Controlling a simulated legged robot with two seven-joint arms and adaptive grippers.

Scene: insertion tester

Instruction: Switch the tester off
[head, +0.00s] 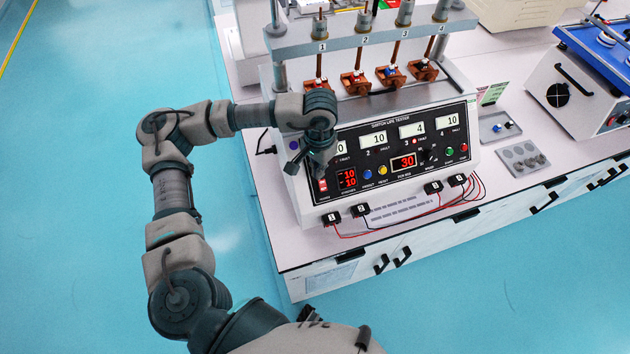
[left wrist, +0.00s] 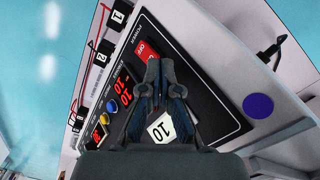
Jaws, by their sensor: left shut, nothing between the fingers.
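The switch life tester (head: 455,170) is a white bench machine with a black sloped front panel. Its red power switch (head: 323,186) sits at the panel's lower left corner. The tester's red number displays (head: 347,178) are lit. My left gripper (head: 318,172) is over the panel's left end, right above the switch. Its fingers (left wrist: 159,66) are shut and empty, pointing at the switch. I cannot tell whether the tips touch it. My right gripper is in neither view.
Blue and yellow buttons (head: 374,171) sit right of the displays. Black clips with red wires (head: 332,218) lie along the tester's front foot. A grey tray with knobs (head: 524,160) stands to the right on the white bench (head: 300,255). The floor at left is clear.

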